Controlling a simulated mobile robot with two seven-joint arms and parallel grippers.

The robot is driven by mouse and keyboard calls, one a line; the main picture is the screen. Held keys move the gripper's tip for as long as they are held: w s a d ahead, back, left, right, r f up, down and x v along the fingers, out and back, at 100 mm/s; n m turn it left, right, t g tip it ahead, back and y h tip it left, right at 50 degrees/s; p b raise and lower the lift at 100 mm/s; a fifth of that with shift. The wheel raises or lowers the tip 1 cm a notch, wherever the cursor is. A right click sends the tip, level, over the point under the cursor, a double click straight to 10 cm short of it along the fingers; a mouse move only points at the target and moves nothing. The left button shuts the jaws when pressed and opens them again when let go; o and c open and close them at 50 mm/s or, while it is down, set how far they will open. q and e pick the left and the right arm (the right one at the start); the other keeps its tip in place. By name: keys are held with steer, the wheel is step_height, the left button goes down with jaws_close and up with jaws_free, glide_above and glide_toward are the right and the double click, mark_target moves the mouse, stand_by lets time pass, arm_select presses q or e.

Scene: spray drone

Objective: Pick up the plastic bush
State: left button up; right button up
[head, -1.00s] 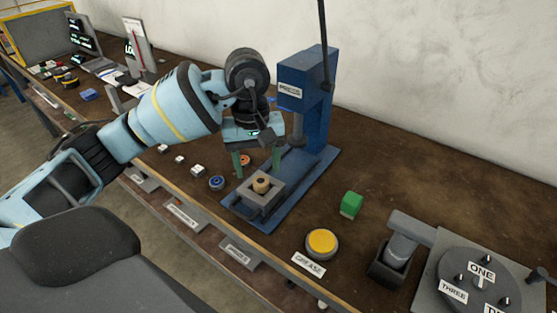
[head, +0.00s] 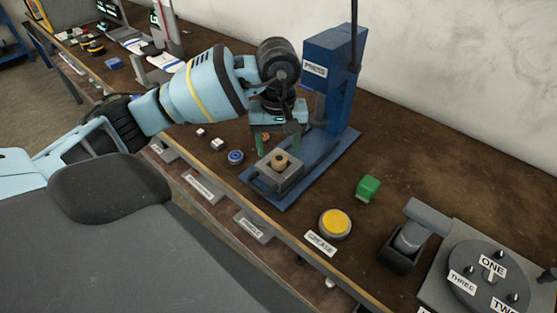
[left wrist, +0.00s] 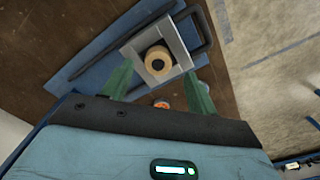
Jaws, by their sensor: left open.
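A tan ring-shaped bush (head: 280,160) sits in a grey square holder (head: 266,176) on the blue press base. It also shows in the left wrist view (left wrist: 158,61), with a dark centre hole. I cannot tell its material. My left gripper (head: 279,148) is open, its green fingers pointing down just behind the holder. In the left wrist view the fingers (left wrist: 159,80) stand apart, with the bush ahead between their tips and nothing held. A small orange round part (left wrist: 160,104) shows between the fingers, lower down. My right gripper is out of view.
The blue press column (head: 332,85) stands close beside my left gripper. A blue ring (head: 235,157), a yellow button (head: 335,223), a green block (head: 368,188) and a round numbered plate (head: 487,277) are on the brown bench.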

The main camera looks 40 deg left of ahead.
mark_target(279, 158)
arm_select(q)
step_height(279, 158, down, 2)
steer(key=shift+d+f, duration=0.15)
steer(key=shift+f, duration=0.4)
steer(key=shift+c, duration=1)
steer(key=c, duration=0.9)
steer(key=shift+o, duration=0.2)
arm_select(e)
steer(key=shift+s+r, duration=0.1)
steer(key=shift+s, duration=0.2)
arm_select(q)
steer(key=shift+r, duration=0.1)
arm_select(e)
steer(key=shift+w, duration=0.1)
